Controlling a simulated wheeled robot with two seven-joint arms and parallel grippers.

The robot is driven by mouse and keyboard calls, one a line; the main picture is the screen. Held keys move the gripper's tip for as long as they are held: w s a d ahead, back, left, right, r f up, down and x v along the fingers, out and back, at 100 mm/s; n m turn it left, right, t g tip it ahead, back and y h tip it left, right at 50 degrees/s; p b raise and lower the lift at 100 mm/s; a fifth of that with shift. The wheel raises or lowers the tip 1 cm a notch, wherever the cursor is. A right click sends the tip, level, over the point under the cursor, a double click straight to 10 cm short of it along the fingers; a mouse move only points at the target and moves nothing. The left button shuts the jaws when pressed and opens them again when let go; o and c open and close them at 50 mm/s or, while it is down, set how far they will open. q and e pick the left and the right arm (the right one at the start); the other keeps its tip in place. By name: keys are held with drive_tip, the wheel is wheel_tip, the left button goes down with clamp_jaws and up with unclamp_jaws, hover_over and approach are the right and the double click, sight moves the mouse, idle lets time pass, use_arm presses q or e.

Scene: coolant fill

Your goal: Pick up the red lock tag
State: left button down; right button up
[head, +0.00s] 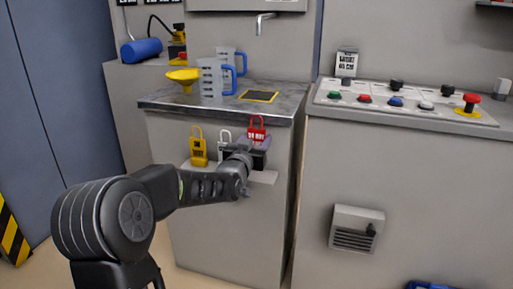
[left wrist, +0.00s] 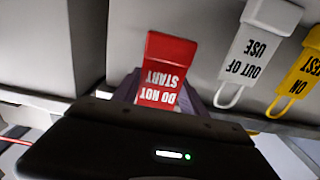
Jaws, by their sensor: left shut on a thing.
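The red lock tag (head: 257,134), with a shackle on top and white "DO NOT START" lettering, is upright at the right end of the row of tags on the cabinet front. My left gripper (head: 254,148) is shut on its lower part. In the left wrist view the red tag (left wrist: 167,65) appears upside down between the fingers, which partly cover its sides. The view does not show clearly whether it touches the rack. My right gripper is not in view.
The counter (head: 290,100) above holds a yellow funnel (head: 184,79) and clear jugs (head: 211,78). A button panel (head: 410,103) stands right.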

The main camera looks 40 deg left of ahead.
use_arm(q)
drive_tip(key=v, duration=1.9)
drive_tip(key=shift+s+d+r+p, duration=0.2)
drive_tip(key=shift+s+r+p, duration=0.15)
drive_tip(key=shift+p, duration=0.1)
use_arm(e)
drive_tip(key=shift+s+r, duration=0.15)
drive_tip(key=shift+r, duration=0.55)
use_arm(q)
drive_tip(key=shift+w, duration=0.1)
